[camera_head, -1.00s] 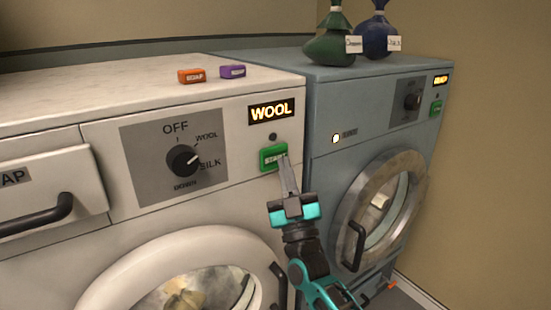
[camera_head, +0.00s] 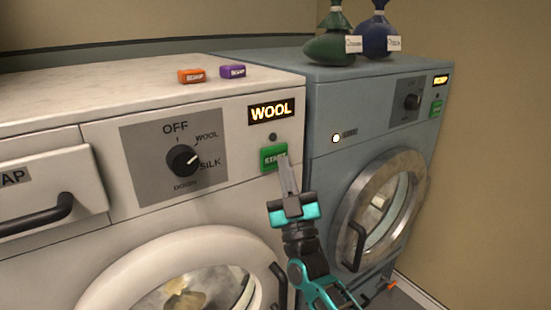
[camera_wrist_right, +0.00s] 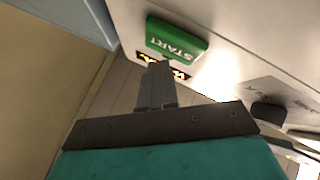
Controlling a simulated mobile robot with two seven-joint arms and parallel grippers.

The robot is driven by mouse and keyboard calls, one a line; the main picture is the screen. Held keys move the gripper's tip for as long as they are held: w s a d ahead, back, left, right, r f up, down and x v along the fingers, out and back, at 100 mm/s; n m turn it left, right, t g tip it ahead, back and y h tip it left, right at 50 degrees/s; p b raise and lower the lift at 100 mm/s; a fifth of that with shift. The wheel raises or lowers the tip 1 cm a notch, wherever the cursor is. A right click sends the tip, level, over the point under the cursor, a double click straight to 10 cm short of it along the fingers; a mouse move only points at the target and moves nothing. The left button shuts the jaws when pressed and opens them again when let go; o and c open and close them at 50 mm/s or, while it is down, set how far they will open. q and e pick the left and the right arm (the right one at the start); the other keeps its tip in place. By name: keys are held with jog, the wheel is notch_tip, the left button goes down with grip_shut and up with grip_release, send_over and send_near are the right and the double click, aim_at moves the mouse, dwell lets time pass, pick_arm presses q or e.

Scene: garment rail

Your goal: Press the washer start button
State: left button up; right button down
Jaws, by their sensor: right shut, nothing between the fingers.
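The white washer (camera_head: 98,106) stands at the left. Its green start button (camera_head: 268,157) is on the front panel, under a lit display (camera_head: 272,112) reading WOOL. The dial (camera_head: 183,160) stands between the SILK and WOOL marks. My right gripper (camera_head: 284,160) is shut and empty, its fingertips at the right edge of the start button in the head view. In the right wrist view the start button (camera_wrist_right: 177,41) lies just beyond the fingertips (camera_wrist_right: 159,66); I cannot tell whether they touch. The left gripper is not in view.
A blue-grey machine (camera_head: 330,103) with a round door (camera_head: 385,205) stands at the right. An orange soap box (camera_head: 192,76), a purple box (camera_head: 232,71), a green bag (camera_head: 329,45) and a blue bag (camera_head: 376,38) sit on top. A black-handled drawer (camera_head: 45,180) is at the left.

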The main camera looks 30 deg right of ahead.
jog(key=shift+w, duration=0.35)
